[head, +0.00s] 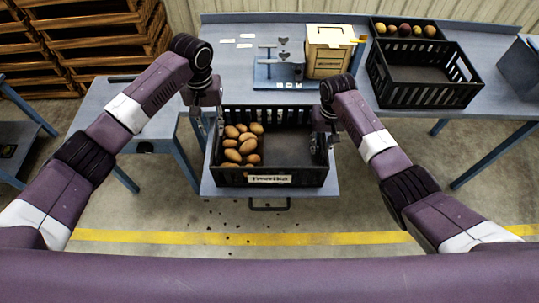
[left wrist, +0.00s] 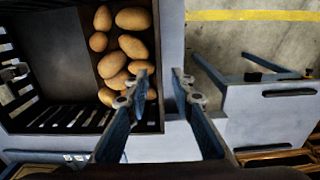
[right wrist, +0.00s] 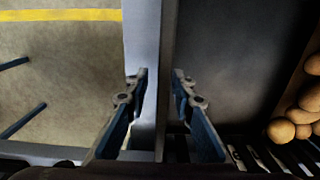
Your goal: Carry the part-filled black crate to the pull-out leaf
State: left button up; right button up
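The black slatted crate (head: 213,163) sits on the pull-out leaf (head: 325,188) at the front of the blue-grey bench. Brown potatoes (head: 240,143) fill its left part; the right part is empty. My left gripper (head: 208,130) is at the crate's left end wall. In the left wrist view its spread fingers (left wrist: 160,80) straddle the rim, one over the potatoes and one outside. My right gripper (head: 326,130) is at the right end wall. In the right wrist view its fingers (right wrist: 160,82) are apart, one on each side of that wall. Contact with the walls is not clear.
A second black crate (head: 425,93) stands at the back right, beside a crate of mixed potatoes (head: 405,20). A wooden box (head: 328,50) and a small blue stand (head: 275,72) are behind the leaf. A side table (head: 110,100) is at left. Dark crumbs lie on the floor.

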jog(key=shift+r, duration=0.1)
pick_arm(q)
notch_tip(320, 180, up, 8)
pick_arm(e)
notch_tip(320, 180, up, 12)
jog(key=shift+f, duration=0.1)
dwell(0.3)
pick_arm(q)
jog(key=shift+f, duration=0.1)
dwell(0.4)
